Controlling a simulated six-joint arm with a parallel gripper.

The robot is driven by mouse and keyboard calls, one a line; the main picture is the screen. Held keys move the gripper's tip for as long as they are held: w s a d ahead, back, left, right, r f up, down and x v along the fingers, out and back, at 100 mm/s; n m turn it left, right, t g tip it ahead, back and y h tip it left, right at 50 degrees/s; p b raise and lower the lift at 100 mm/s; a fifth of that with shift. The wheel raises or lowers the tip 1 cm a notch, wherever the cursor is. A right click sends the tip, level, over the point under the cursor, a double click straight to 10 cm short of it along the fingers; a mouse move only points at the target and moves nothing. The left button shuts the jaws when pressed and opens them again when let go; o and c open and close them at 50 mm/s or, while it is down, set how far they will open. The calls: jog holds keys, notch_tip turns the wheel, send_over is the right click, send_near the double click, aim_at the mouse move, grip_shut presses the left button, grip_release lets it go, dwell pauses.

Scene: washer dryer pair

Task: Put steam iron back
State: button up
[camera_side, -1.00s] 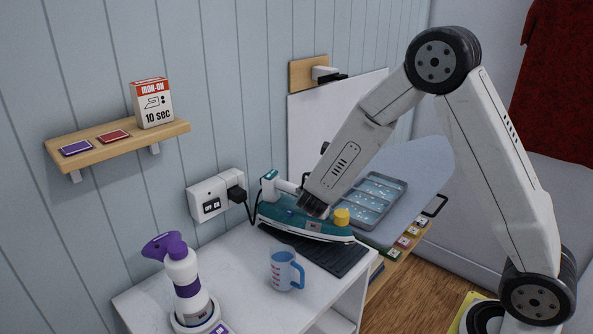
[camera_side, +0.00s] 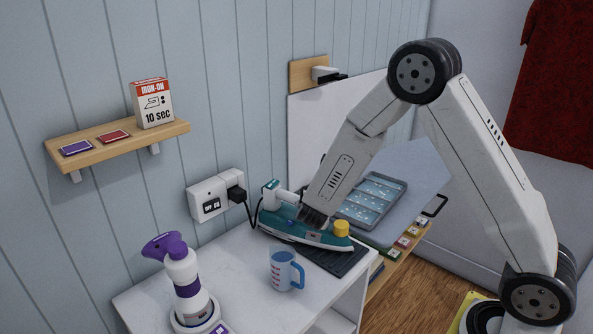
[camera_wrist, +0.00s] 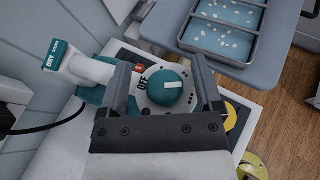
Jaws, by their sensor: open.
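The steam iron (camera_side: 305,235), teal and white with a yellow cap, sits on the dark ribbed pad (camera_side: 352,262) on top of the white cabinet. My gripper (camera_side: 314,217) is down at the iron's top. In the wrist view my gripper (camera_wrist: 161,66) is open. Its two fingers stand on either side of the iron's round teal dial (camera_wrist: 170,87), which is beside the word OFF. Whether a finger touches the iron, I cannot tell. The iron's white handle part with a teal DRY end (camera_wrist: 60,55) is at the left. My gripper hides part of the iron.
A blue measuring cup (camera_side: 284,270) stands in front of the iron. A purple and white spray bottle (camera_side: 183,275) is at the lower left. A wall socket (camera_side: 208,196) with a plugged black cord is behind. A grey tray (camera_side: 372,200) lies to the right.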

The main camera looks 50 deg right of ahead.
jog(key=v, duration=1.2)
jog(key=shift+s+f, duration=0.1)
dwell(0.6)
jog(key=s+a+f+m+g+y, duration=0.1)
jog(key=s+m+y, duration=0.4)
jog(key=m, duration=0.7)
jog(key=s+a+f+m+g+y, duration=0.1)
jog(key=s+f+m+g+y, duration=0.2)
jog(key=m, duration=0.9)
jog(key=s+g+y, duration=0.1)
jog(key=s+y, duration=0.2)
jog(key=s, duration=0.1)
jog(key=shift+s+a+f, duration=0.2)
jog(key=shift+a, duration=0.15)
jog(key=shift+m, duration=0.3)
